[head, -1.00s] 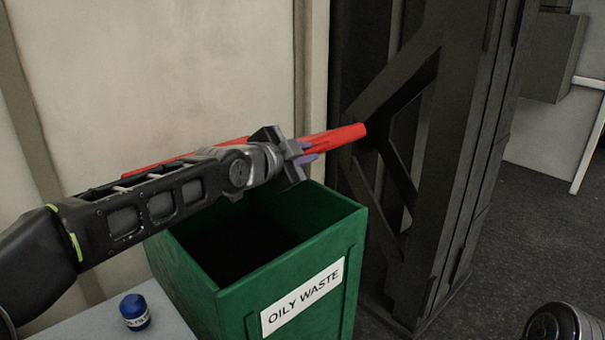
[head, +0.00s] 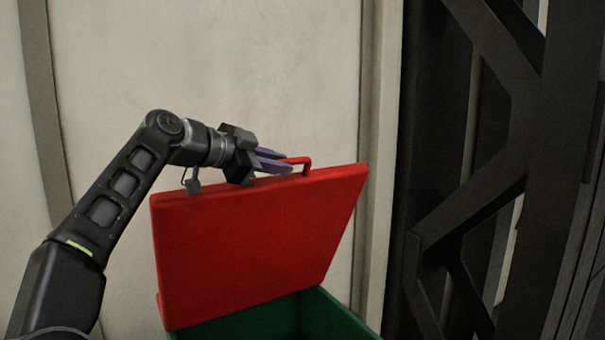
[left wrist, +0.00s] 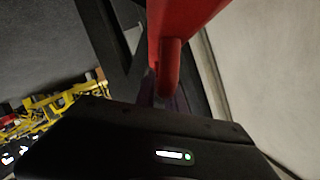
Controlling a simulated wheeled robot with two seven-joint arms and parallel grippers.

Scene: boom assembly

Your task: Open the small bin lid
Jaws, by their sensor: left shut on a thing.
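The red bin lid (head: 255,245) stands raised and steeply tilted above the green bin (head: 325,315), its broad face toward the head camera. A red handle (head: 307,165) sticks up at its upper edge. My left gripper (head: 284,163), with purple fingers, is at the upper edge and shut on the handle. In the left wrist view the handle (left wrist: 170,68) reaches down to the finger area, and the lid (left wrist: 185,14) shows above it. The fingertips are partly hidden there. Only a little of the bin's green inside shows. My right gripper is out of view.
A pale wall (head: 230,70) stands close behind the lid and gripper. A dark steel truss (head: 500,190) rises to the right of the bin. Yellow structures (left wrist: 45,108) show at the left in the left wrist view.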

